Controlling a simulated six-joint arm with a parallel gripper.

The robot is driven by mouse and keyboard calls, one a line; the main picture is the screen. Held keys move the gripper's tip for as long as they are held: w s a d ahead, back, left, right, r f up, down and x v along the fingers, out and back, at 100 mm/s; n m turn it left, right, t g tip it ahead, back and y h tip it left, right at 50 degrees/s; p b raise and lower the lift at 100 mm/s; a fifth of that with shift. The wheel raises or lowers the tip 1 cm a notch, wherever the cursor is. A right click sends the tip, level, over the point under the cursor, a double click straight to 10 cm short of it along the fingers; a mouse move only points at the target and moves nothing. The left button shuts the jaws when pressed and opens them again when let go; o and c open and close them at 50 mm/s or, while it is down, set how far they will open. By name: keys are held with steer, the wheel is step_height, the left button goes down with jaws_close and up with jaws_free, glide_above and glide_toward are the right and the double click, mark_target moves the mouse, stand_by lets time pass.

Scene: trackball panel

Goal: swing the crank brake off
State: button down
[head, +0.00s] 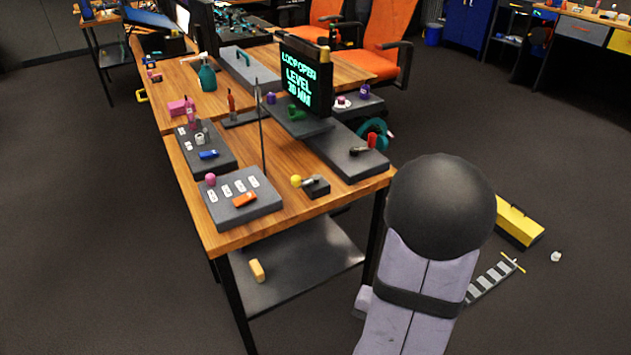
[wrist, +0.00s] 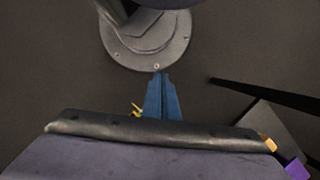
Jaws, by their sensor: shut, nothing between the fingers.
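I cannot tell for certain which part is the crank brake. At the table's right edge, a dark grey panel (head: 345,152) carries a small black lever (head: 360,150) and a red upright piece (head: 372,140). A teal wheel (head: 376,130) with a red part stands just behind them. My gripper (wrist: 160,76) shows in the wrist view as blue fingers, shut and empty, over the dark floor. It touches none of the panel's parts. In the head view the gripper is out of sight; only my arm's links show at the lower right.
A black display (head: 306,85) stands behind the panel. A small dark box with a yellow-knobbed lever (head: 316,187) sits at the table's front right. A grey button panel (head: 240,203) lies front left. A yellow toolbox (head: 519,226) is on the floor.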

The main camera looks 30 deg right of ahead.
steer(key=w+d+r+m+t+y+p, duration=0.2)
steer(key=w+d+r+m+t+y, duration=0.1)
steer(key=w+d+r+m+t, duration=0.35)
steer(key=w+d+r+m+t+y+p, duration=0.2)
steer(key=w+d+r+m+t, duration=0.1)
steer(key=w+r+m+t, duration=0.45)
step_height(320, 180, up, 10)
steer(key=w+m+t+y, duration=0.2)
steer(key=m, duration=0.2)
steer(key=shift+d+r+t, duration=0.15)
steer(key=shift+r+t, duration=0.1)
steer(key=shift+t, duration=0.05)
steer(key=shift+w, duration=0.1)
